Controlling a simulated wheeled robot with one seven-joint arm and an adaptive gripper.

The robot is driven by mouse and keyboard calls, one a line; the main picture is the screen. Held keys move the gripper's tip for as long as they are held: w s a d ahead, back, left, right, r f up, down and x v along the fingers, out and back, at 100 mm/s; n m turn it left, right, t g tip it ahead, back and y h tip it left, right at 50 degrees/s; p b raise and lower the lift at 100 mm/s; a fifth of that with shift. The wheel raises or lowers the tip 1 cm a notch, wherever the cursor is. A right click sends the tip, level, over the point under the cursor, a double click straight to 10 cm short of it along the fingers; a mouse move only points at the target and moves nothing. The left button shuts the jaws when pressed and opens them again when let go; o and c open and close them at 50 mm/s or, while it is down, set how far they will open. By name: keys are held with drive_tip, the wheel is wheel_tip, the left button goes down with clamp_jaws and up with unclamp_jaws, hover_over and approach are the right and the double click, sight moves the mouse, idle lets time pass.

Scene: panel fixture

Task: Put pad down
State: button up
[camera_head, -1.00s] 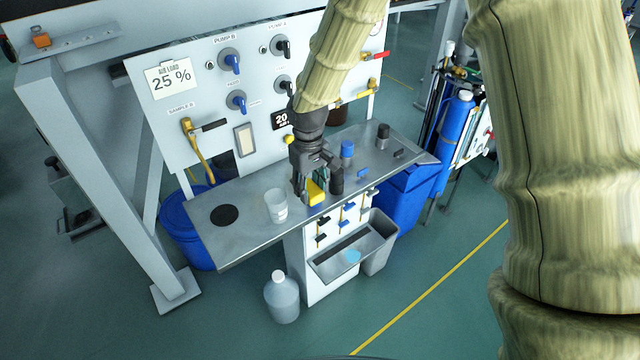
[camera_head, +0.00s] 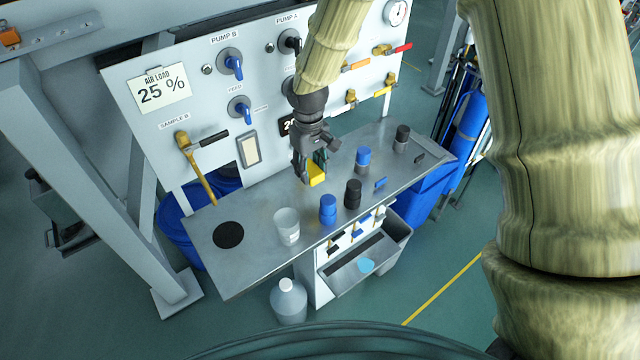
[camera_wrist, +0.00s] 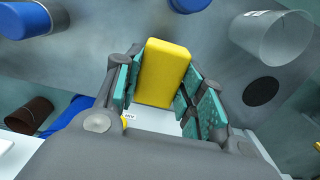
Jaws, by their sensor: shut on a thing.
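The yellow pad (camera_head: 317,174) is a small block held at the end of my gripper (camera_head: 312,166), over the metal shelf (camera_head: 262,256). In the wrist view the pad (camera_wrist: 164,72) stands between the two teal-lined fingers of my gripper (camera_wrist: 158,92), which are shut on it. I cannot tell for sure whether its lower end touches the shelf. The fingers hide part of its sides. A flat black disc (camera_head: 228,235) lies on the left end of the shelf and also shows in the wrist view (camera_wrist: 261,92).
A clear cup (camera_head: 287,226) stands right of the disc. Blue and black cylinders, including a blue one (camera_head: 328,209) and a black one (camera_head: 352,193), stand near the front edge. The panel (camera_head: 215,100) with knobs and valves rises behind. Bare shelf lies between cup and gripper.

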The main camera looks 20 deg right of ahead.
hover_over(311, 197)
drive_tip(key=f+p, duration=0.1)
drive_tip(key=f, duration=0.3)
drive_tip(key=shift+w+f, duration=0.15)
drive_tip(key=shift+w, duration=0.05)
drive_tip(key=shift+s+f, duration=0.2)
drive_tip(key=shift+s, duration=0.1)
drive_tip(key=shift+f+p, duration=0.45)
drive_tip(key=shift+f, duration=1.3)
drive_tip(key=shift+w+f, duration=0.1)
drive_tip(key=shift+f, duration=0.05)
drive_tip(key=o, duration=0.8)
drive_tip(key=shift+o, duration=0.2)
